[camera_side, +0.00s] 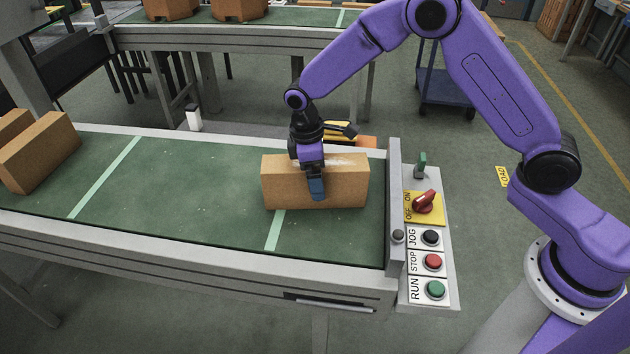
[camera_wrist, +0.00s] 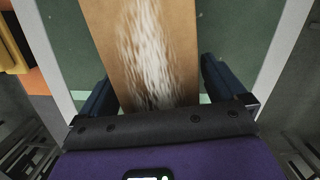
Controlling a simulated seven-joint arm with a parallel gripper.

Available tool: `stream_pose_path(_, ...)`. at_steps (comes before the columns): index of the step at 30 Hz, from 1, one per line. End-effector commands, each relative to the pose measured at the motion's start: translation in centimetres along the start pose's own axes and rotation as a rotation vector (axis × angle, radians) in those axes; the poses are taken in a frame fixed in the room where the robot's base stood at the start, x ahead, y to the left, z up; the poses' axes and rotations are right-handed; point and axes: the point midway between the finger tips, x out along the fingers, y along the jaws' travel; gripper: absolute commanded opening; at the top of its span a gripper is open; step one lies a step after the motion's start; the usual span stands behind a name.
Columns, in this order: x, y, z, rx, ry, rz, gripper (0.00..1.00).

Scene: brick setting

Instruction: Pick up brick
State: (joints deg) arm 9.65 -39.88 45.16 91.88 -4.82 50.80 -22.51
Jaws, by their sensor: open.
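A tan brick (camera_side: 340,185) stands on its long edge on the green conveyor belt, near the belt's right end. My gripper (camera_side: 314,185) is lowered over it, with one finger in front of the brick's near face. In the wrist view the brick (camera_wrist: 145,45) lies between the two open fingers of my gripper (camera_wrist: 158,90), with a gap visible on each side. The brick's top has a whitish, worn patch. The far finger is hidden behind the brick in the side view.
More bricks (camera_side: 40,150) lie at the belt's left end. A control panel (camera_side: 430,240) with a red switch and buttons stands beside the belt's right end. The belt (camera_side: 170,190) between is clear. Another conveyor (camera_side: 240,38) stands behind.

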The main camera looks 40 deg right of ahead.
Motion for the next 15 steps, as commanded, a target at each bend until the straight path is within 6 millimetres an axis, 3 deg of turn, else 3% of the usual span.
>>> stream_pose_path(4,-0.01,0.00,0.01,0.000,0.000,0.000,0.98)
stream_pose_path(5,-0.02,0.00,0.01,0.000,0.000,0.000,0.91)
stream_pose_path(13,-0.04,-0.01,0.01,0.000,0.000,0.000,0.03)
stream_pose_path(15,-0.22,0.05,-0.08,0.000,0.004,0.002,0.00)
